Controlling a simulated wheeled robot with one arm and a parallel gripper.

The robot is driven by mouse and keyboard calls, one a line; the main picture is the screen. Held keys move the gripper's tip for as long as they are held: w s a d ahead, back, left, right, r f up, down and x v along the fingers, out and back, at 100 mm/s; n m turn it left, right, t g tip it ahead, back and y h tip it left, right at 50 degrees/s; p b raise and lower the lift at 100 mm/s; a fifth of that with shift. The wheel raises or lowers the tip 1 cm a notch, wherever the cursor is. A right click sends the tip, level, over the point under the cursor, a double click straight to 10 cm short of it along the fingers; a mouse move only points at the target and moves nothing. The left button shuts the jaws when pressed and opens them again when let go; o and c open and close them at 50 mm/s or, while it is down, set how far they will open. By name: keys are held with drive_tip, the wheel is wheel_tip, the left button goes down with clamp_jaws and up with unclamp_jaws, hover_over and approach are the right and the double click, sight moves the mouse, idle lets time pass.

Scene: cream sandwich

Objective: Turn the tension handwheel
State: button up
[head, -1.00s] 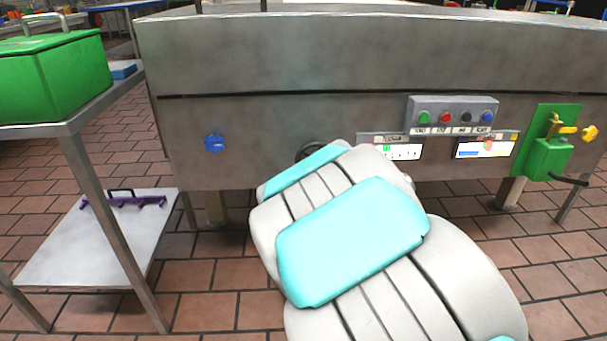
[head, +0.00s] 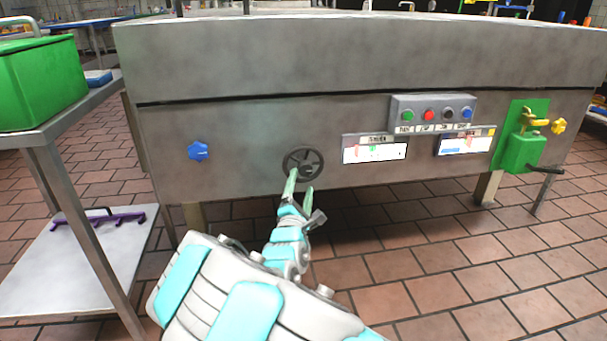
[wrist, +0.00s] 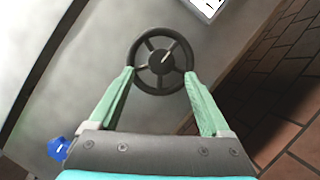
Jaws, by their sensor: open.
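The tension handwheel (head: 303,162) is a dark, spoked wheel on the front panel of the steel machine. It also shows in the wrist view (wrist: 148,72), where its rim, spokes and hub are clear. My gripper (head: 300,182) is just below and in front of the wheel in the head view. In the wrist view my gripper (wrist: 160,78) is open, with one green finger at each side of the wheel's lower rim. I cannot tell whether the fingers touch the rim.
A blue knob (head: 198,151) sits left of the wheel. A button box (head: 432,112), two display panels (head: 375,149) and a green unit with a black lever (head: 522,150) are to the right. A steel cart (head: 45,135) with a green bin (head: 40,80) stands at the left.

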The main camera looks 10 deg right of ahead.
sight(305, 172)
drive_tip(key=shift+x, duration=2.85)
drive_tip(key=shift+f, duration=0.1)
drive_tip(key=shift+c, duration=0.3)
clamp_jaws()
